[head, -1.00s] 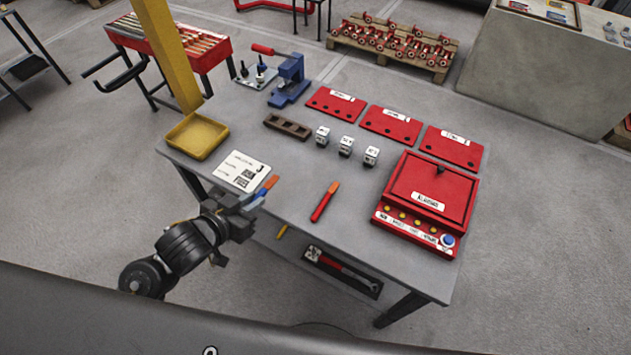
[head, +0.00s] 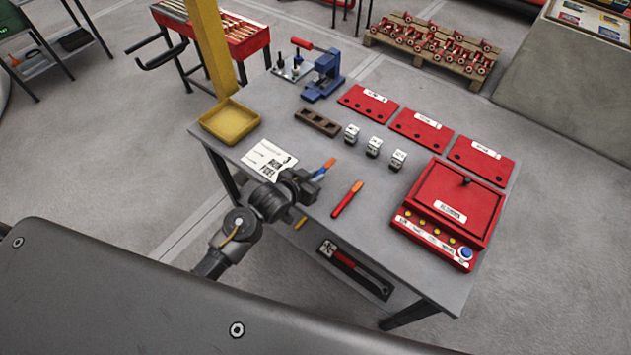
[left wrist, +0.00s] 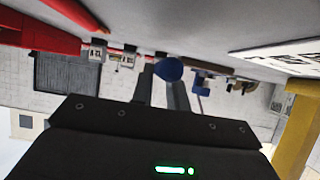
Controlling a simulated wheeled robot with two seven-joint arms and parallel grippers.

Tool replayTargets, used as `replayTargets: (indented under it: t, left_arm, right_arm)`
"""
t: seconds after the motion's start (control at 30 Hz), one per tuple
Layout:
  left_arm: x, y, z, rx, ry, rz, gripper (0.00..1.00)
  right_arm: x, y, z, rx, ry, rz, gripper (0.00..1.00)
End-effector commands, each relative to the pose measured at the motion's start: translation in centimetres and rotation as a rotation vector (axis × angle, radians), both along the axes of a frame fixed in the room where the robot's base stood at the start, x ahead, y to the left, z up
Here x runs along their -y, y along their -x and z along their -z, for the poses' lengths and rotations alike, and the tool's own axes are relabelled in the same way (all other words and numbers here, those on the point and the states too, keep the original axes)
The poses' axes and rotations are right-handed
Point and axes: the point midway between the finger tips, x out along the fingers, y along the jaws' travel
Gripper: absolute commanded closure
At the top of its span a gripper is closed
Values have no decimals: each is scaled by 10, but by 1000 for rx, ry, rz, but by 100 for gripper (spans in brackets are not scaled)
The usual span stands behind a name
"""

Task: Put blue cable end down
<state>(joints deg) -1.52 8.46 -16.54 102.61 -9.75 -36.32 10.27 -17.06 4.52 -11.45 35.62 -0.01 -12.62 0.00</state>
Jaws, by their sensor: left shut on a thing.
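The blue cable end (head: 321,171), a short blue piece with an orange tip, is in my left gripper (head: 312,182) over the table's near side. The gripper is shut on it; its orange tip points up and away in the head view. In the left wrist view, the round blue end (left wrist: 168,69) shows between the fingers, close to the grey tabletop (left wrist: 215,30). I cannot tell whether it touches the tabletop. A red piece with an orange tip (head: 347,200) lies on the table just right of the gripper. My right gripper is not in view.
A printed sheet (head: 266,158) and a yellow tray (head: 230,122) lie left of the gripper. Tabletop between the gripper and these blocks is bare.

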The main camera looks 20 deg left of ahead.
Motion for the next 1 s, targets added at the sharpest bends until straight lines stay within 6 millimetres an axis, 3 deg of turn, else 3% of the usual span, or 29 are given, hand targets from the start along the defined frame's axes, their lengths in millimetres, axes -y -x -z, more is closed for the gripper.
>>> replayTargets:
  t: [0.17,0.43,0.83,0.87,1.0]
  left_arm:
    - [1,-3,3,0,1,0,100]
    - [2,-5,34,-1,0,-1,100]
    - [2,-5,41,0,0,-1,100]
    - [2,-5,41,-1,-1,-1,83]
    - [2,-5,40,0,0,-1,65]
  right_arm:
    - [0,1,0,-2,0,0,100]
    - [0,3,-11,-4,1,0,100]
    - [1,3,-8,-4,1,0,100]
    - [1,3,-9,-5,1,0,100]
    - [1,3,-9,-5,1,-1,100]
